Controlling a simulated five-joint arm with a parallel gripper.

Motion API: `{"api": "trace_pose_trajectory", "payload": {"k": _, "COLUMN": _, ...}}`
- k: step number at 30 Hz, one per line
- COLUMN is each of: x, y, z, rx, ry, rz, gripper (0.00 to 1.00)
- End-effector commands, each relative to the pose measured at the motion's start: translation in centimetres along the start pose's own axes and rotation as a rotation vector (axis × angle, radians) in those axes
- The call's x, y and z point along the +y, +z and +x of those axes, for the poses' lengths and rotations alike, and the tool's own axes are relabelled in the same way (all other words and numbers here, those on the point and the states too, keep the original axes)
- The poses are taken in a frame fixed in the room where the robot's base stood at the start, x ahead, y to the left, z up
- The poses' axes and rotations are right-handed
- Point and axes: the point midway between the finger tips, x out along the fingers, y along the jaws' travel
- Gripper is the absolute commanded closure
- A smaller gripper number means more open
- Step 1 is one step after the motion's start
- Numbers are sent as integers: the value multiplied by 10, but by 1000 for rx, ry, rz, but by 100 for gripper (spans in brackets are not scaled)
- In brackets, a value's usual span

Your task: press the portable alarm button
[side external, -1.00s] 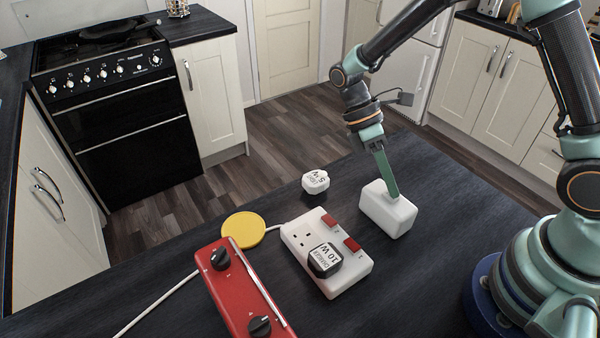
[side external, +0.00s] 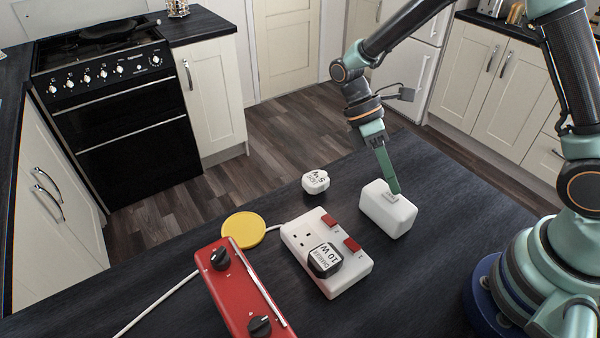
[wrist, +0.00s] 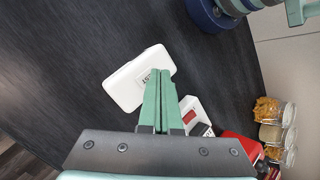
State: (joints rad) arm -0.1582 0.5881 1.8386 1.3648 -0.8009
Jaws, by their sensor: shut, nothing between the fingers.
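The portable alarm is a white rounded box (side external: 385,214) on the dark worktop, also in the wrist view (wrist: 125,87). A small grey button (side external: 389,198) with lettering sits on its top; the wrist view shows part of this lettering (wrist: 146,78) beside my fingers. My green gripper (side external: 397,192) is shut and empty, pointing down at the top of the box. In the wrist view its fingertips (wrist: 160,72) overlap the box and hide part of the button. I cannot tell whether the tips touch it.
Left of the box are a white socket strip (side external: 338,284) with red switches and a black-topped plug (side external: 325,262), a white plug (side external: 315,181), a yellow disc (side external: 243,229) and a red panel with knobs (side external: 232,300). Worktop right of the box is clear.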

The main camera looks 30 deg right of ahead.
Motion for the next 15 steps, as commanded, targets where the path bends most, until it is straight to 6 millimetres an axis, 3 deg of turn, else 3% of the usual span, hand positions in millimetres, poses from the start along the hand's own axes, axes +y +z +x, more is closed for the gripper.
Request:
{"api": "trace_pose_trajectory", "payload": {"k": 8, "x": -1, "y": 1, "z": -2, "rx": 1, "ry": 1, "rz": 0, "gripper": 100}}
{"api": "trace_pose_trajectory", "payload": {"k": 15, "x": -9, "y": 9, "z": -17, "rx": 2, "ry": 2, "rz": 0, "gripper": 100}}
